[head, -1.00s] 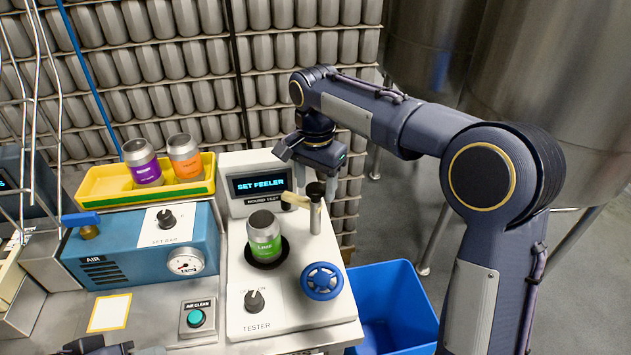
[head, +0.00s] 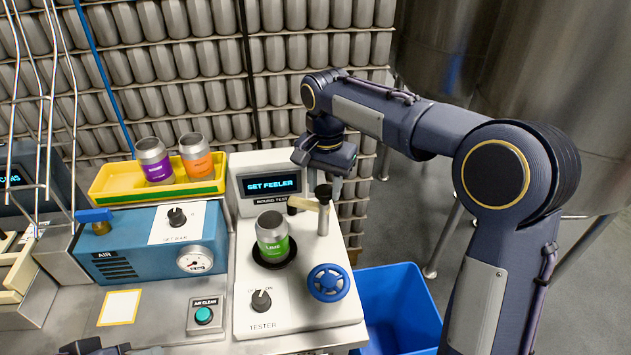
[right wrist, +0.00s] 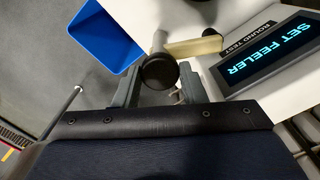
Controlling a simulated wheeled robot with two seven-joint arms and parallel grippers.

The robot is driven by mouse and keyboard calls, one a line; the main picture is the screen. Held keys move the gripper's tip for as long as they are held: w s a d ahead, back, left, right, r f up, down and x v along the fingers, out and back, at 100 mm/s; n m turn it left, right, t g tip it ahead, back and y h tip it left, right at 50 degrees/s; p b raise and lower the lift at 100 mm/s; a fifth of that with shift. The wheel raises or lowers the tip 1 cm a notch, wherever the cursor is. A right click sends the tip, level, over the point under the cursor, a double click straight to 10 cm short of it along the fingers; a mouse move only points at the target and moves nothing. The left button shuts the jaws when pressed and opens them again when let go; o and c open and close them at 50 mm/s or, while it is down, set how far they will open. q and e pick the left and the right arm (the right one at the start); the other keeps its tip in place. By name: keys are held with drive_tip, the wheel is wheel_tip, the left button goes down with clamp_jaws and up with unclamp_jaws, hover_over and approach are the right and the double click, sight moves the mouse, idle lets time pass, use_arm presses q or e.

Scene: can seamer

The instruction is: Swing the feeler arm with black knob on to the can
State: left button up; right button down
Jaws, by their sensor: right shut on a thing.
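The feeler arm (head: 308,204) is a pale bar on an upright metal post, with a black knob (head: 323,191) on top of the post. The bar points left, and its dark tip is behind and right of the can's rim, apart from it in the picture. The open can (head: 272,246) with a green label stands upright on the tester's black round seat. My right gripper (head: 322,176) is at the post top, shut on the black knob, which shows between its fingers in the right wrist view (right wrist: 160,71). My left gripper (head: 95,348) is mostly cut off at the bottom edge.
The tester's display (head: 271,184) reads "SET FEELER" just left of my right gripper. A blue handwheel (head: 328,283) is in front of the post. A yellow tray (head: 118,184) holds purple and orange cans. A blue bin (head: 398,305) stands right of the tester.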

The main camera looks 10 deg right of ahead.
drive_tip(key=shift+r+n+p, duration=0.2)
drive_tip(key=shift+n+p, duration=0.3)
drive_tip(key=shift+n, duration=0.4)
drive_tip(key=n+p, duration=0.1)
drive_tip(key=n, duration=0.1)
drive_tip(key=shift+n, duration=0.3)
drive_tip(key=n+p, duration=0.2)
drive_tip(key=n, duration=0.3)
drive_tip(key=shift+f+p, duration=0.1)
drive_tip(key=shift+p, duration=0.25)
drive_tip(key=shift+n, duration=0.3)
drive_tip(key=c, duration=0.9)
unclamp_jaws()
wheel_tip(320, 180, up, 8)
drive_tip(key=shift+f, duration=0.15)
